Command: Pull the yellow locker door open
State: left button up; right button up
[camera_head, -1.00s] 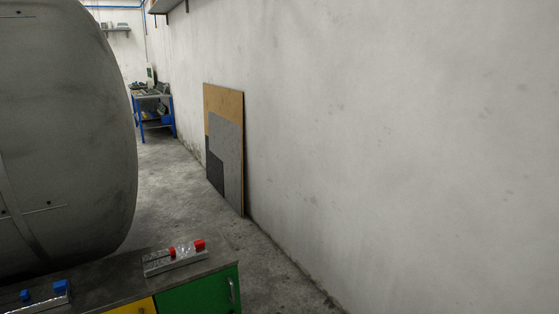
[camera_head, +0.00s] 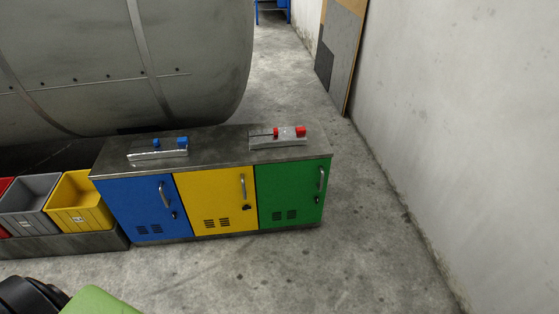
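The yellow locker door (camera_head: 213,204) is the middle one of three doors on a low metal cabinet (camera_head: 215,152). It looks shut. It has a vertical metal handle (camera_head: 243,186) near its right edge, a dark lock below the handle and vent slots low on the left. The cabinet stands some way ahead of me across bare floor. Neither of my grippers shows in the head view, so their state is hidden.
A blue door (camera_head: 138,208) is left of the yellow one and a green door (camera_head: 288,194) right. Blue-knobbed (camera_head: 158,149) and red-knobbed (camera_head: 279,138) fixtures sit on top. Bins, including a yellow bin (camera_head: 80,204), stand left. Floor (camera_head: 300,270) in front is clear; a wall (camera_head: 460,130) bounds the right.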

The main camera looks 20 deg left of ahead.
aim_at(213, 200)
jog(key=u, duration=1.25)
